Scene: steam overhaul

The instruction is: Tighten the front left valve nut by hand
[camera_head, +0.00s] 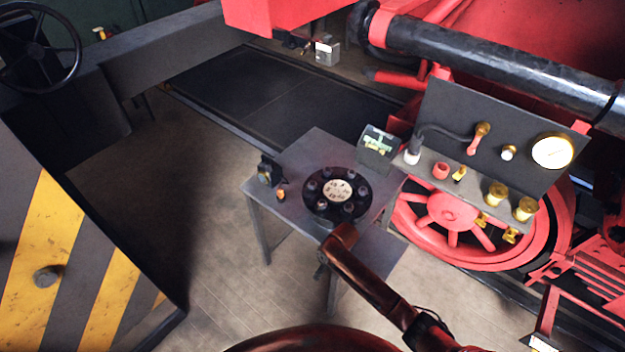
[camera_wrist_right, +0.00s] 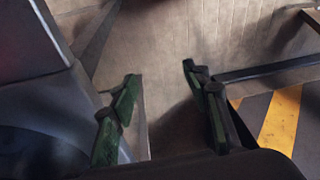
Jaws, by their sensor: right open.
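A round black flange (camera_head: 316,213) lies on a small grey table in the middle of the head view. Several dark nuts ring its pale centre plate (camera_head: 338,190). The nut at its near left (camera_head: 322,204) stands clear of my arm in this view; how tight it is cannot be told. My right gripper (camera_wrist_right: 161,78) is open and empty in the right wrist view, with bare floor beyond its green-padded fingers. The flange does not show there. My left gripper is not in view.
The table (camera_head: 316,146) also carries a small dark device (camera_head: 268,171). A dark panel (camera_head: 460,108) with a gauge (camera_head: 552,151) and brass fittings (camera_head: 497,193) stands to the right, above a red wheel (camera_head: 450,212). A striped block (camera_head: 75,270) stands at left; floor between is clear.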

